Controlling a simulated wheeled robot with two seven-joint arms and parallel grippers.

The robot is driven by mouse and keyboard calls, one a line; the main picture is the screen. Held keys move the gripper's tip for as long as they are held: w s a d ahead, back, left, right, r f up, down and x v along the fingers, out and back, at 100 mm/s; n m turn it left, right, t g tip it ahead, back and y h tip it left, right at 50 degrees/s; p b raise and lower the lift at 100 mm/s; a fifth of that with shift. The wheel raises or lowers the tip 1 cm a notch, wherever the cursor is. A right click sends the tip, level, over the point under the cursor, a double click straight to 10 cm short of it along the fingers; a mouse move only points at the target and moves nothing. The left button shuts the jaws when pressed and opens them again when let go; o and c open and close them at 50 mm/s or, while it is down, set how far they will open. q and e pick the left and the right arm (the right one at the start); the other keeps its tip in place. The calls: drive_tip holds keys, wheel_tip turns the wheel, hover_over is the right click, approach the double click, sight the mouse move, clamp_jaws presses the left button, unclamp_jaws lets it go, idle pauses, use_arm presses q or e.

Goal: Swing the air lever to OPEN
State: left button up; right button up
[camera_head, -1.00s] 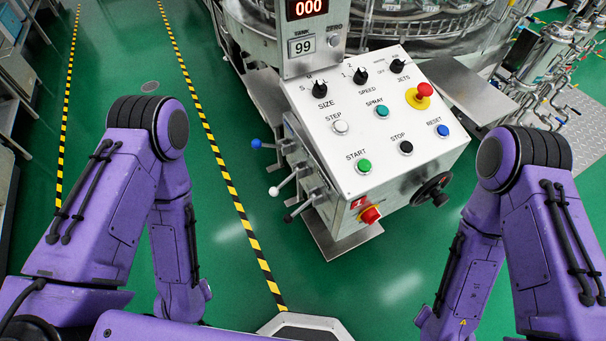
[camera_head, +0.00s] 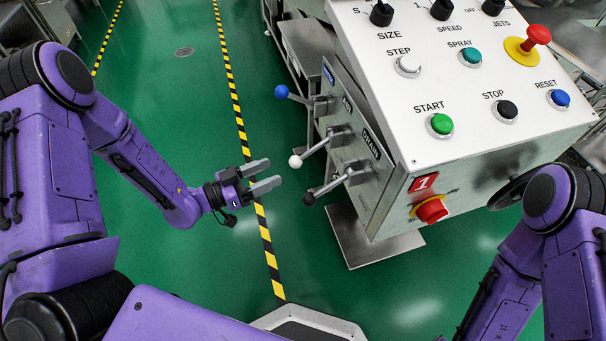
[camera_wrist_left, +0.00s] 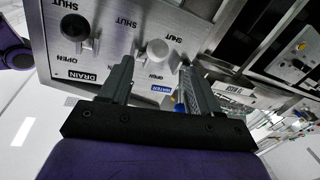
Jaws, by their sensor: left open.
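The air lever is the middle one on the control box's side panel, with a white ball knob (camera_head: 295,161). It slants out from its pivot toward the lower left. In the left wrist view the white knob (camera_wrist_left: 157,50) shows between and beyond the fingertips, with SHUT and OPEN marks near it. My left gripper (camera_head: 272,174) is open and empty, just left of the white knob and pointing at it, apart from it. Its two fingers also show in the left wrist view (camera_wrist_left: 156,70). My right gripper is not in view.
A blue-knobbed lever (camera_head: 282,91) stands above the white one and a black-knobbed lever (camera_head: 308,199) below it, both close. The control box (camera_head: 470,150) has buttons on top and a red switch (camera_head: 431,210) in front. Green floor left of the levers is free.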

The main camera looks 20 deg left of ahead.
sight(303, 157)
use_arm(q)
drive_tip(key=b+x, duration=0.1)
drive_tip(key=x, duration=0.9)
drive_tip(key=shift+d+r, duration=0.1)
drive_tip(key=shift+d, duration=0.15)
clamp_jaws()
